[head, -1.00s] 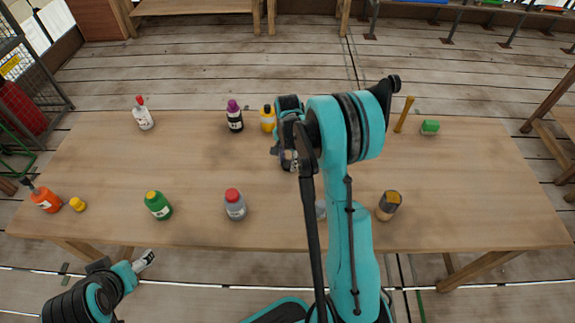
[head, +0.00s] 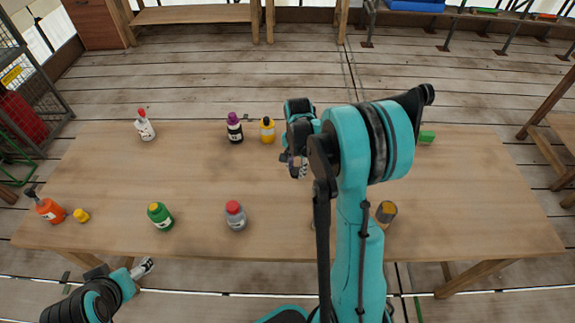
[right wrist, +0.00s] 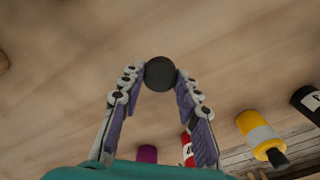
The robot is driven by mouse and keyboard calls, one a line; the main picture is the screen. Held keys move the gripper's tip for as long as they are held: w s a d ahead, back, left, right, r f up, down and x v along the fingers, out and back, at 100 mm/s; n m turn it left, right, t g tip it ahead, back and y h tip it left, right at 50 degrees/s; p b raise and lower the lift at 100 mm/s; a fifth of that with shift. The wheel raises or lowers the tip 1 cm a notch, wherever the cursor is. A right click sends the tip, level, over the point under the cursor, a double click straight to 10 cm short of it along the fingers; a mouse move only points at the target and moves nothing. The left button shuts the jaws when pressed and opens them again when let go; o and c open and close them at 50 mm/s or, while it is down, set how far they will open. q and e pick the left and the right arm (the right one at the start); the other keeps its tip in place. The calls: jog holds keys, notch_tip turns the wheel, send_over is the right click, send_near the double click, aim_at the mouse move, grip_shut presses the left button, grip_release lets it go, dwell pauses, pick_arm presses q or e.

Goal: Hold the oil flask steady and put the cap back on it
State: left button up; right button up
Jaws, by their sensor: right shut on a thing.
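My right gripper (right wrist: 160,78) is shut on a round black thing (right wrist: 159,72), gripped between its fingertips; I cannot tell whether this is a cap or the top of a flask. In the head view the right gripper (head: 298,168) is above the middle of the table, partly hidden by my arm. An orange bottle (head: 50,211) with a dark top is at the far left, with a small yellow piece (head: 81,215) beside it. I cannot tell which bottle is the oil flask. My left gripper (head: 144,268) hangs by the table's front edge; its jaws are too small to judge.
On the table (head: 190,180) stand a white bottle (head: 146,130), a purple-capped bottle (head: 235,132), a yellow bottle (head: 267,133), a green bottle (head: 161,219) and a grey red-capped bottle (head: 235,218). A brown-grey can (head: 386,212) and a green block (head: 427,137) are partly behind my arm.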

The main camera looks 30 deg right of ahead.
pick_arm(q)
notch_tip(320, 180, up, 2)
jog(key=shift+r+p, duration=0.1)
jog(key=shift+p, duration=0.75)
pick_arm(e)
jog(key=s+d+r, duration=0.1)
jog(key=s+r, duration=0.3)
jog(key=s, duration=0.3)
jog(key=shift+d, duration=0.25)
